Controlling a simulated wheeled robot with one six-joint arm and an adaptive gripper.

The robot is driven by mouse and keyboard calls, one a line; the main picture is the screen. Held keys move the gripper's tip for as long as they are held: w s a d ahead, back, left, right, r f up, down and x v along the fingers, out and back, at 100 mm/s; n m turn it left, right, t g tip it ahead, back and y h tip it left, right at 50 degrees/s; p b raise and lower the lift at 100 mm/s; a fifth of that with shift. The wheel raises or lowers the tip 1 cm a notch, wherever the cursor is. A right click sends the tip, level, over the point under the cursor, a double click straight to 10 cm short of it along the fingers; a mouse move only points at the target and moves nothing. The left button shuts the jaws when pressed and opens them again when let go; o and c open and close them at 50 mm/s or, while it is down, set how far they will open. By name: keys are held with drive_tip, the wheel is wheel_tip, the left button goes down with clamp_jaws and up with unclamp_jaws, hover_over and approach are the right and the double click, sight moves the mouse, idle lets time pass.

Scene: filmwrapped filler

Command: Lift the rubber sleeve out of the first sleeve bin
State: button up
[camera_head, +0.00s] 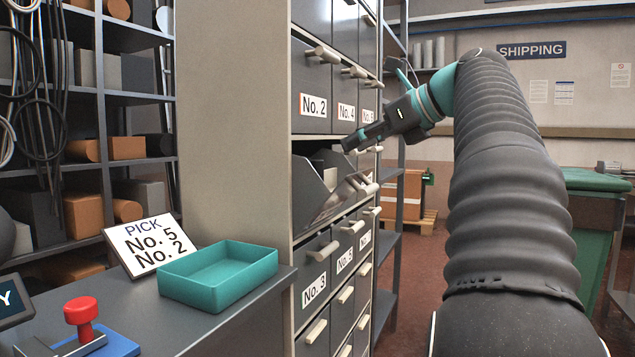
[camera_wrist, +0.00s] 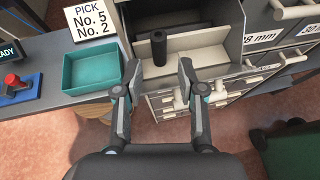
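In the head view my gripper (camera_head: 352,143) is above and to the right of the open bin.
A teal tray (camera_head: 220,273), empty, sits on the grey counter left of the cabinet. A pick sign (camera_head: 150,243) reading No. 5, No. 2 stands behind it. A red button (camera_head: 82,315) is at front left. Closed drawers with protruding handles (camera_head: 323,54) surround the bin.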

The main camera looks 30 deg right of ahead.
sight(318, 161)
drive_tip(key=x, duration=0.5)
drive_tip(key=shift+b, duration=0.4)
drive_tip(key=shift+r+b+x, duration=0.1)
drive_tip(key=shift+b+x, duration=0.2)
drive_tip(key=shift+x, duration=1.1)
drive_tip(key=shift+r+b+x, duration=0.15)
drive_tip(key=shift+b+x, duration=0.1)
drive_tip(key=shift+x, duration=1.15)
drive_tip(key=shift+a, duration=0.15)
clamp_jaws()
